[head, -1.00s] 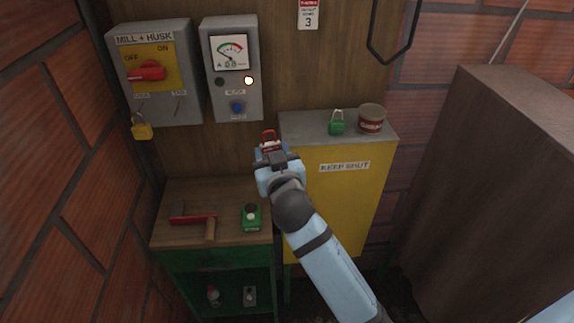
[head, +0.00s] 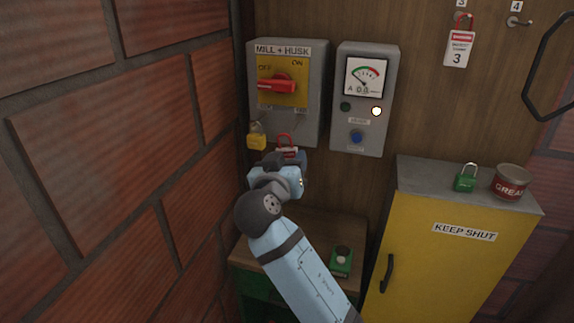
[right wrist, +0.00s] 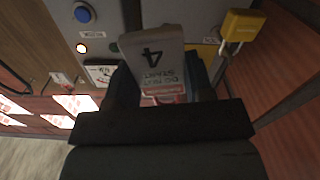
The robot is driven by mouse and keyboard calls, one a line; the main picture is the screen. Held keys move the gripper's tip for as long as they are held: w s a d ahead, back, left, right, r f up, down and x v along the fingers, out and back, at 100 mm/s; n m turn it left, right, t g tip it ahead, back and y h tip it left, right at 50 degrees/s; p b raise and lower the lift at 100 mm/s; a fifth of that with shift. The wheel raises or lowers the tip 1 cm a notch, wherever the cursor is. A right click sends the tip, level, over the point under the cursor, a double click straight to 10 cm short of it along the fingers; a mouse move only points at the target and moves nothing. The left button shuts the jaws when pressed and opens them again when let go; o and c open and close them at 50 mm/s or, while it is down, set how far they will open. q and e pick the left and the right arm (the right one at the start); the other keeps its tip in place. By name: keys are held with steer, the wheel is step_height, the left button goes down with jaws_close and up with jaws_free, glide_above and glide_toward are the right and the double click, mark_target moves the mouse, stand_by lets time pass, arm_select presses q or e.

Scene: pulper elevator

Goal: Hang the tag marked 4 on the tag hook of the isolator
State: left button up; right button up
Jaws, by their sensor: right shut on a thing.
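The tag marked 4 (right wrist: 152,55), white and red, is between the fingers of my right gripper (right wrist: 163,85) in the right wrist view. In the head view my right gripper (head: 290,162) is just below the isolator (head: 255,85), a grey box marked MILL + HUSK with a red handle on a yellow plate. The tag's red loop (head: 284,138) shows above the fingers, in front of the box's lower edge. The tag hook is too small to make out clearly, and I cannot tell whether the loop touches it. My left gripper is not in view.
A yellow padlock (head: 257,137) hangs at the isolator's lower left, close to my gripper. A grey meter box (head: 364,125) is to the right. A yellow cabinet (head: 430,270) carries a green padlock (head: 466,180) and a tin (head: 511,182). A brick wall (head: 150,150) is close on the left.

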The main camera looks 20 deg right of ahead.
steer(key=shift+x, duration=1.35)
steer(key=shift+w+d+f+b, duration=0.15)
steer(key=shift+w+d+f, duration=0.25)
steer(key=shift+w, duration=0.3)
steer(key=shift+w+d+f+b, duration=0.15)
steer(key=shift+w+d+b, duration=0.05)
steer(key=shift+w+d, duration=0.45)
steer(key=shift+w+d+f+b, duration=0.15)
steer(key=shift+w+d+f, duration=0.2)
steer(key=shift+w, duration=0.45)
steer(key=shift+r, duration=0.1)
steer(key=o, duration=1)
steer(key=shift+s, duration=0.1)
